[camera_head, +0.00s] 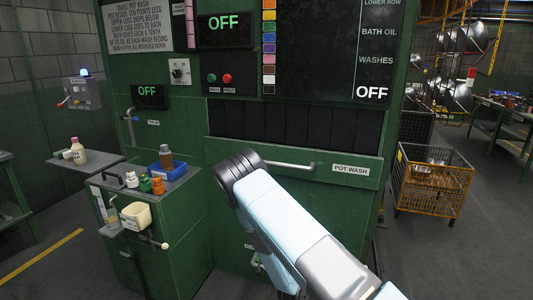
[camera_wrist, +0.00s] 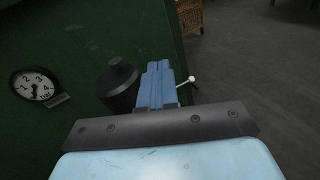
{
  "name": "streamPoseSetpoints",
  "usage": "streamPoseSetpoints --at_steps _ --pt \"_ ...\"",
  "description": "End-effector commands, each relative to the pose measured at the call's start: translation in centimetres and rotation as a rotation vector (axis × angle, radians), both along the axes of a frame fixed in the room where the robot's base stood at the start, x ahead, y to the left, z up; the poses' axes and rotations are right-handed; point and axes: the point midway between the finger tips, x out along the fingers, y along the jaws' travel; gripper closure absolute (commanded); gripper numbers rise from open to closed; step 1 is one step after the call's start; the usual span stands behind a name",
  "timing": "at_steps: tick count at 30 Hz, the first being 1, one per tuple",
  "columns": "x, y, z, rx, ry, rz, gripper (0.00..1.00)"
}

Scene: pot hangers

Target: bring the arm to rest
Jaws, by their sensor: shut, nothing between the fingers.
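My arm (camera_head: 285,230), pale blue and grey with a dark rounded joint at its upper end, reaches up from the bottom right in the head view, in front of the green pot-wash machine (camera_head: 235,220). My gripper (camera_wrist: 158,68) shows in the wrist view as blue fingers close together, with nothing seen between them. The fingers point toward the green machine side and the dark floor. The gripper cannot be made out in the head view.
In the wrist view, a dark canister (camera_wrist: 118,78) and a round dial (camera_wrist: 35,84) lie left of the fingers, and a white-knobbed lever (camera_wrist: 188,81) right. In the head view, a bottle shelf (camera_head: 145,180) stands left and an orange wire cart (camera_head: 432,183) right, with open floor nearby.

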Motion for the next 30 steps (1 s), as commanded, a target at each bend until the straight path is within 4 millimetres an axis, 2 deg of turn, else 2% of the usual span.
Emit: streamPoseSetpoints --at_steps 1,3,12,20,30 --pt "0.1 -0.4 1.7 0.025 -0.027 -0.046 1.0" --pt "0.0 -1.1 3.7 0.053 -0.057 -0.11 1.0" --pt "-1.5 -3.9 11.4 0.195 -0.175 -0.379 1.0" --pt "-4.1 -5.9 17.2 0.342 -0.265 -0.599 1.0" --pt "-8.4 -7.8 23.7 0.565 -0.368 -0.86 1.0"
